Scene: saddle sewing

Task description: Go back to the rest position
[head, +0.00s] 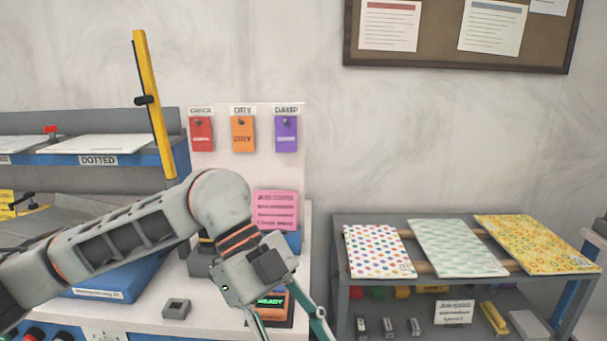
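My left arm reaches in from the left and bends down at a rounded elbow-like joint in front of the white bench. My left gripper (288,328) hangs at the bottom edge of the head view, its two fingers spread wide apart. The fingertips are cut off by the edge of the picture. Between and behind the fingers is a dark device with an orange front and a green READY display (271,301); I see nothing held. My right arm and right gripper are not in view.
A white bench holds a small grey square block (176,308), a pink card (275,209) and a blue shelf labelled DOTTED (130,159). A yellow upright bar (154,100) stands behind my arm. On the right, a grey rack (376,220) carries patterned sheets.

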